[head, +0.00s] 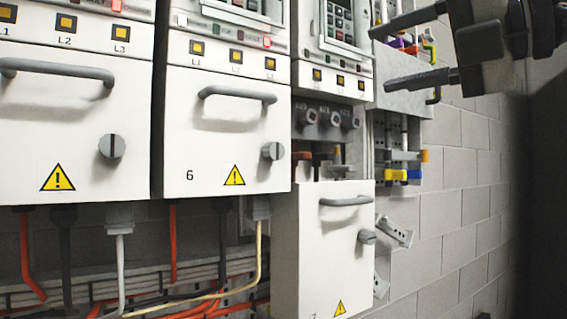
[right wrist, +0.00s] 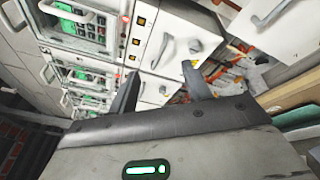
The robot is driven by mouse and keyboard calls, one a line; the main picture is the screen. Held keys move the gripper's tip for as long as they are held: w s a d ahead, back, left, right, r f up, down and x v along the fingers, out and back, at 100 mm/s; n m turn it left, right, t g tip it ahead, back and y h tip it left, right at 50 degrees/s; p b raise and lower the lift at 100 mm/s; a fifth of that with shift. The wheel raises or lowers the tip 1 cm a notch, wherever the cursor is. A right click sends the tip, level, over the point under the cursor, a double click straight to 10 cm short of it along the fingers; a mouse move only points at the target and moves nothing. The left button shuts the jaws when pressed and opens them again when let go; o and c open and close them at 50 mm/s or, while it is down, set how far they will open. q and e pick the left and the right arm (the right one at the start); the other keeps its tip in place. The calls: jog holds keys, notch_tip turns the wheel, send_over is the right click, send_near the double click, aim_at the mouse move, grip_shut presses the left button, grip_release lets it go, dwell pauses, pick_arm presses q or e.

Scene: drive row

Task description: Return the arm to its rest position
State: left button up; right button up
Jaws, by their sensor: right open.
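My right gripper (head: 383,59) is at the upper right of the head view, its two dark fingers spread apart with nothing between them. It is in front of the upper part of the right-hand drive column. In the right wrist view the same open fingers (right wrist: 158,84) point toward the cabinet fronts, and no object is between them. My left gripper is in neither view.
White drive units stand in a row, among them unit 6 (head: 222,135). The unit on the right (head: 325,245) sits lower and exposes connectors above it. Red, white and black cables (head: 200,290) hang below. A grey block wall (head: 455,215) is at right.

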jog(key=w+a+f+g+y, duration=0.2)
jog(key=a+f+g+y, duration=0.2)
jog(key=f, duration=0.4)
jog(key=w+a+f+g+y, duration=0.1)
jog(key=a+f+g+y, duration=0.25)
jog(key=f, duration=0.55)
jog(key=w+d+f+m+t+h+p, duration=0.1)
jog(key=d+f+m+t+h, duration=0.4)
jog(key=f+m+t, duration=0.65)
jog(key=w+d+f+m+t+h, duration=0.2)
jog(key=f+m+t+h, duration=0.45)
jog(key=f+m, duration=0.9)
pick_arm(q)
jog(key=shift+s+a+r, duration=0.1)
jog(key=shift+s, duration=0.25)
pick_arm(e)
jog(key=s+f+m+g+h, duration=0.3)
jog(key=s+f+g, duration=0.2)
jog(key=s+f, duration=0.4)
jog(key=s+d+f+m+g+h, duration=0.1)
jog(key=s+f+g, duration=0.5)
jog(key=f, duration=1.1)
jog(key=s+m+h, duration=0.1)
jog(key=s+h, duration=0.1)
jog(key=s, duration=0.2)
jog(key=shift+f+m, duration=0.35)
jog(key=shift+m, duration=0.05)
